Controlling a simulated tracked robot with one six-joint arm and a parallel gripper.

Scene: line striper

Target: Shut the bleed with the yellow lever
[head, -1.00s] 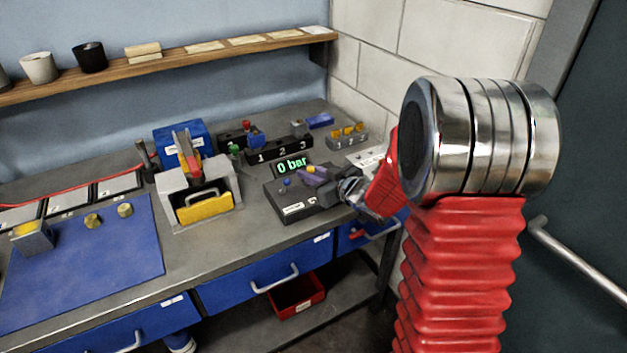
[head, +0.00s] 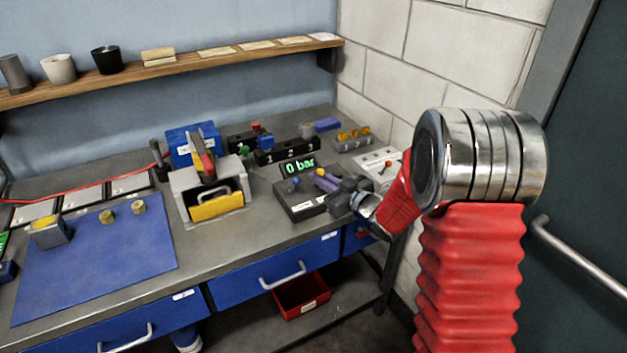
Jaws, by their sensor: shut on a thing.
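A dark control box (head: 300,207) stands on the bench with a green "0 bar" display (head: 299,166) behind it. A purple bar (head: 326,183) lies over the box's right side and runs into my gripper (head: 340,193). My gripper reaches in from the right, low at the box, and looks shut on this bar; its fingertips are small and partly hidden.
A grey housing with a yellow front (head: 217,205) stands left of the box. A black block numbered 1 to 3 (head: 286,151) and a grey block with yellow caps (head: 354,139) stand behind. A blue mat (head: 95,255) covers the left bench; a white wall is close at right.

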